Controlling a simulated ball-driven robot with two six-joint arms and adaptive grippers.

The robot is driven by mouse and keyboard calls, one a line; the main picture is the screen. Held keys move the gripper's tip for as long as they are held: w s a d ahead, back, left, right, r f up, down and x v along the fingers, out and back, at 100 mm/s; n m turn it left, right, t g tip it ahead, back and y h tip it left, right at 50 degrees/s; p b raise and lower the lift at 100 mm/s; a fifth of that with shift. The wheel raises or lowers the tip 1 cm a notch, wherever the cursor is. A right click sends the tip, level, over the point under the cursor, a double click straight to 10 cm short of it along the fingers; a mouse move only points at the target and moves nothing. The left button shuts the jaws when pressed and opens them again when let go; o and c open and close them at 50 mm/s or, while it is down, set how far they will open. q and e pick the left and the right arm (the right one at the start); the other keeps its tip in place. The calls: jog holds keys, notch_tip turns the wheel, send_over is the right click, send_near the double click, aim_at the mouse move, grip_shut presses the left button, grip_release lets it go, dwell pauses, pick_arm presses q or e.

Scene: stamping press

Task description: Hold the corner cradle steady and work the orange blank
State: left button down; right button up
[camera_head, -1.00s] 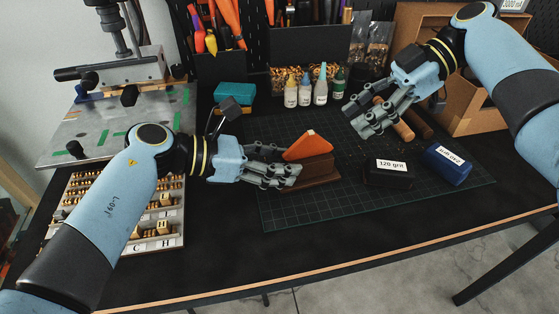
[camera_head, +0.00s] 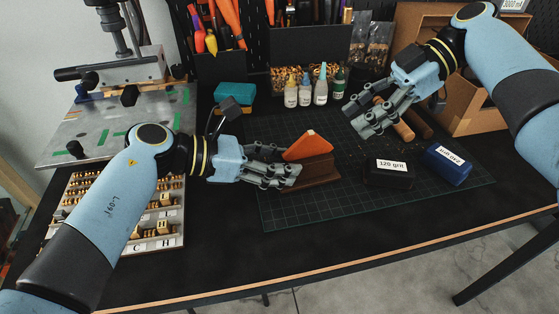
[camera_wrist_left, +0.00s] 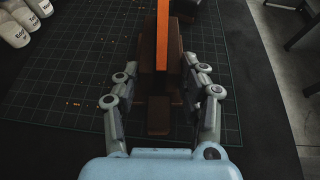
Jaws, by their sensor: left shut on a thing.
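The orange blank (camera_head: 309,146) stands on edge in the brown corner cradle (camera_head: 322,170), which rests on the dark cutting mat. My left gripper (camera_head: 296,177) is shut on the left end of the cradle. In the left wrist view the cradle (camera_wrist_left: 159,116) lies between the fingers of my left gripper (camera_wrist_left: 160,105), and the orange blank (camera_wrist_left: 162,35) shows as a thin upright strip further along it. My right gripper (camera_head: 358,122) is in the air to the right of the blank, with its fingers apart and nothing between them.
A black 120 grit block (camera_head: 388,178) and a blue block (camera_head: 447,165) lie to the right on the mat (camera_head: 290,215). Several small bottles (camera_head: 305,92) stand behind. A press (camera_head: 115,85) and a tray of stamps (camera_head: 168,200) are at left. The front of the table is clear.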

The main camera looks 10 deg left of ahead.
aim_at(316, 134)
pick_arm(q)
jog(key=shift+f, duration=0.15)
pick_arm(e)
jog(key=shift+f, duration=0.1)
jog(key=shift+c, duration=0.2)
dwell(0.4)
jog(key=a+r+n+h, duration=0.1)
jog(key=a+r, duration=0.1)
jog(key=r, duration=0.1)
jog(key=shift+a, duration=0.15)
jog(key=shift+c, duration=0.6)
jog(key=shift+s+a, duration=0.1)
pick_arm(q)
jog(key=shift+s+f, duration=0.1)
pick_arm(e)
jog(key=x, duration=0.7)
jog(key=shift+s+a+f, duration=0.15)
jog(key=shift+s+f, duration=0.15)
jog(key=shift+f, duration=0.05)
jog(key=shift+c, duration=0.2)
grip_shut()
jog(key=shift+r, duration=0.25)
pick_arm(q)
jog(key=shift+f, duration=0.1)
pick_arm(e)
jog(key=shift+r, duration=0.45)
